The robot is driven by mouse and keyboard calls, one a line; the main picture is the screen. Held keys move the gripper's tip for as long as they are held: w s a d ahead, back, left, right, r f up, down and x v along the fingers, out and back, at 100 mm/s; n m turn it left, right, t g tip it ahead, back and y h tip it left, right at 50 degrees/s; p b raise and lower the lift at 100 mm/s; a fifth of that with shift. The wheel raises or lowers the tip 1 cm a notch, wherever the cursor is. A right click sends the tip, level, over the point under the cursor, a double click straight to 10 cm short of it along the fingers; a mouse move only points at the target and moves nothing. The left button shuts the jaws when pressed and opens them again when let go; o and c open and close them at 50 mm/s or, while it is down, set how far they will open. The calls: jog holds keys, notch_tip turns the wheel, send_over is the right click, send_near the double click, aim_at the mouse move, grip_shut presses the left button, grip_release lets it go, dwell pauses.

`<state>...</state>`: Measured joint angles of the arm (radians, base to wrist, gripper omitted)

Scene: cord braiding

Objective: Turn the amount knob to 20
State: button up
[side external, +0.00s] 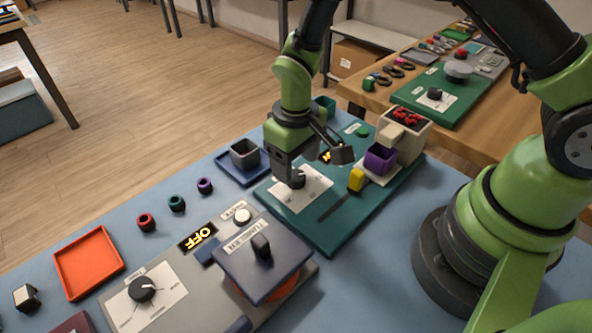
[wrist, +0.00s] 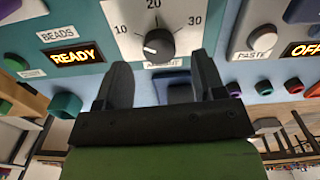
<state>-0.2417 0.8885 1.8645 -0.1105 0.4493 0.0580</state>
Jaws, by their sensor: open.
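The amount knob (wrist: 158,45) is a round black knob on a white dial plate (wrist: 128,29) marked 10, 20 and 30 in the wrist view. Its white mark sits on the knob's left side, pointing left and slightly down, away from the 20 at the top. My gripper (wrist: 162,80) is open and empty, with its two dark fingers apart below the knob in that view. In the side view my gripper (side external: 290,175) hangs just over the knob (side external: 298,181) on the green board (side external: 335,228) and partly hides it.
The bead dispenser (side external: 418,133) with red beads and a purple cup (side external: 380,160) stand right of the dial. A yellow handle (side external: 356,180) is close by. A grey cup (side external: 245,154) is left. In front is a grey machine (side external: 180,283) showing OFF. The wrist view's display (wrist: 77,57) reads READY.

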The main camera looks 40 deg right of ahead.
aim_at(296, 176)
jog(key=shift+f, duration=1.6)
jog(key=shift+c, duration=0.4)
jog(key=c, duration=0.8)
jog(key=shift+c, duration=0.2)
jog(key=shift+m, duration=0.3)
jog(key=m, duration=1.1)
